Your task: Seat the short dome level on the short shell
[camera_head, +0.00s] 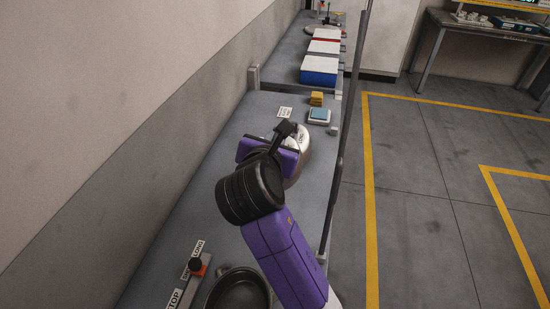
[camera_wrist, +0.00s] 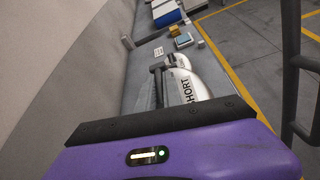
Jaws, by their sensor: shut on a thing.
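The short dome (camera_head: 304,142) is silver-white and rounded. It shows beyond my wrist in the head view, partly hidden by my arm, and in the wrist view (camera_wrist: 198,86), where it reads "SHORT". My gripper (camera_head: 288,130) is shut on the dome's near side; the fingertips are partly hidden by the purple housing. I cannot tell whether the dome touches the bench. A dark, round, open-topped vessel (camera_head: 238,291) stands at the bottom of the head view, partly cut off and partly behind my arm. It may be a shell, but I see no label on it.
A grey bench (camera_head: 205,195) runs along the wall. An orange-based piece with a black knob (camera_head: 195,267) stands near the "LONG" label. Beyond the dome are a blue-topped pad (camera_head: 319,115), a yellow block (camera_head: 316,98) and boxes (camera_head: 319,70). A dark post (camera_head: 347,150) rises at the bench's right edge.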

